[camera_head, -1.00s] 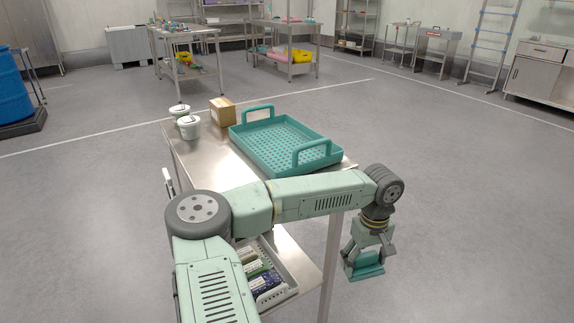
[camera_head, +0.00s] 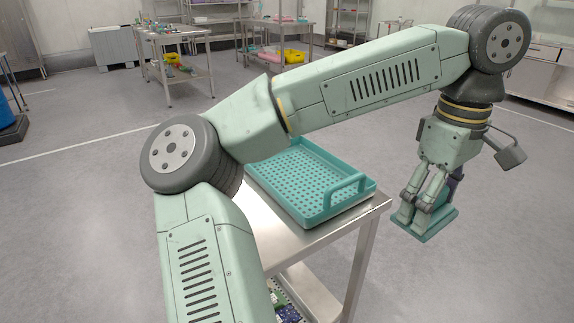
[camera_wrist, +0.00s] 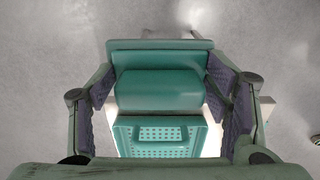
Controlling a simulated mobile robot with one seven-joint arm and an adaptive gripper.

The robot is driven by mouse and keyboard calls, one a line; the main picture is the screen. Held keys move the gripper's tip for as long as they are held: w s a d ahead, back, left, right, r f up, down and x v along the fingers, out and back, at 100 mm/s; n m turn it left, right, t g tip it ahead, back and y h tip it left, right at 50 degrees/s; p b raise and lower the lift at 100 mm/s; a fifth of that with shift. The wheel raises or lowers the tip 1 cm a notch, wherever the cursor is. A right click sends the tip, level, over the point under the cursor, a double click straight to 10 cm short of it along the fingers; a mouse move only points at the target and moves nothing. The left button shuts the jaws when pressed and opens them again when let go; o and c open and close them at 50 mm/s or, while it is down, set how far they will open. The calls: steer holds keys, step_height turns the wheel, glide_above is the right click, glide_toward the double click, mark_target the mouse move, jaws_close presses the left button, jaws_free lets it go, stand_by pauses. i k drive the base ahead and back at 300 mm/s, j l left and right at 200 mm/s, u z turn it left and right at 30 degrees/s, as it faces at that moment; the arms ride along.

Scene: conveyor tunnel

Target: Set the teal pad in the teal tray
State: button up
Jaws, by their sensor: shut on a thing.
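The teal pad (camera_head: 428,222) is a block with a flat base and a raised, rounded part. My gripper (camera_head: 427,194) is shut on it and holds it in the air, off the cart's right edge. In the wrist view, the pad (camera_wrist: 158,90) sits between the two finger pads of my gripper (camera_wrist: 162,84). The teal tray (camera_head: 300,178) lies on the cart top, left of my gripper. It has a perforated floor and a near-side handle, and its visible part is empty. My arm hides its far part. The tray also shows below the pad in the wrist view (camera_wrist: 165,152).
The steel cart (camera_head: 340,228) has bare top around the tray's near corner and a lower shelf with small packets (camera_head: 287,311). My arm hides the cart's far left. Floor (camera_head: 480,270) below my gripper is clear. Work tables (camera_head: 170,38) stand far behind.

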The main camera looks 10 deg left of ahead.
mark_target(310, 183)
steer(key=i+j, duration=0.35)
steer(key=j, duration=0.15)
steer(key=i+j, duration=0.35)
steer(key=j, duration=0.15)
